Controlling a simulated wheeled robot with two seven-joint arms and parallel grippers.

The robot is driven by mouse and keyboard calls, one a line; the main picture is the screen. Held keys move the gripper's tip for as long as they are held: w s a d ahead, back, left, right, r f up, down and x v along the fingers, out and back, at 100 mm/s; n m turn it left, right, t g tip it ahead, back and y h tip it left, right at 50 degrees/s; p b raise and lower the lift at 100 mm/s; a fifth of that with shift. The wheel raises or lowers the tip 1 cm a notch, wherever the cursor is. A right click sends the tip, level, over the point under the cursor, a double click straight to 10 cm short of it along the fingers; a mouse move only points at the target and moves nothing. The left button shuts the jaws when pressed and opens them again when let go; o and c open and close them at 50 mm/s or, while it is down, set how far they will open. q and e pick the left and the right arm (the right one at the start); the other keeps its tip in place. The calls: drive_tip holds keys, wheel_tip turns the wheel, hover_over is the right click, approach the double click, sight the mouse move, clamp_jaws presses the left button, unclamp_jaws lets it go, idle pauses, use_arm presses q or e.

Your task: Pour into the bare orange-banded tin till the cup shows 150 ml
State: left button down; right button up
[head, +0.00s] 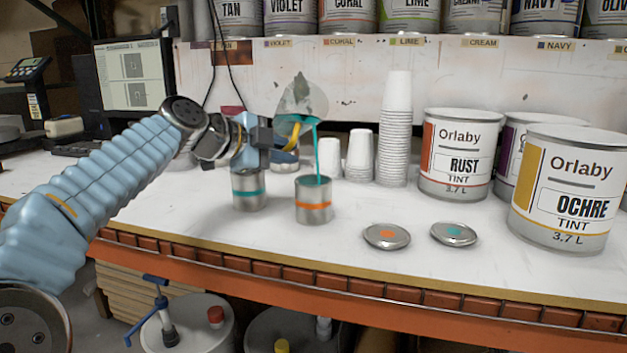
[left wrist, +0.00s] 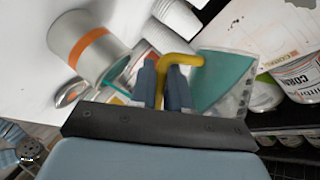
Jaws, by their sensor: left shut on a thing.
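My left gripper (head: 262,143) is shut on the yellow handle of a clear measuring cup (head: 299,97). The cup is tilted above the orange-banded tin (head: 314,199), and a teal stream runs from its lip into that open tin. In the left wrist view the gripper (left wrist: 163,88) holds the yellow handle (left wrist: 182,60), with teal liquid in the cup (left wrist: 222,82); I cannot read its marks. The orange-banded tin (left wrist: 90,46) also shows there. A teal-banded tin (head: 248,191) stands to its left. My right gripper is not in view.
Lids with an orange dot (head: 387,236) and a teal dot (head: 453,233) lie on the bench. White cup stacks (head: 396,130) stand behind. Rust (head: 455,155) and Ochre (head: 568,190) cans stand right. Paint cans line the shelf above.

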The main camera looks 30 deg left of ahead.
sight(294, 123)
use_arm(q)
drive_tip(key=shift+a, duration=0.1)
idle(1.0)
drive_tip(key=shift+r, duration=0.3)
drive_tip(key=shift+s+d+f+n+g+h, duration=0.15)
drive_tip(key=shift+d+n+g+h, duration=0.1)
drive_tip(key=shift+d+n+h, duration=0.2)
drive_tip(key=shift+s+d+f+n+g+h, duration=0.15)
drive_tip(key=shift+d+n+g+h, duration=0.15)
drive_tip(key=shift+n+h, duration=0.2)
drive_tip(key=shift+s+d+r+n+g+h, duration=0.2)
drive_tip(key=shift+d+n+g+h, duration=0.3)
drive_tip(key=shift+n+g+h, duration=0.2)
drive_tip(key=shift+s+d+n+g+h, duration=0.15)
drive_tip(key=shift+d+n+g+h, duration=0.2)
drive_tip(key=shift+h, duration=0.2)
wheel_tip(294, 123, up, 6)
drive_tip(key=s+d+n+g+h, duration=0.1)
drive_tip(key=n+h, duration=0.1)
drive_tip(key=shift+d+r, duration=0.2)
drive_tip(key=shift+s, duration=0.15)
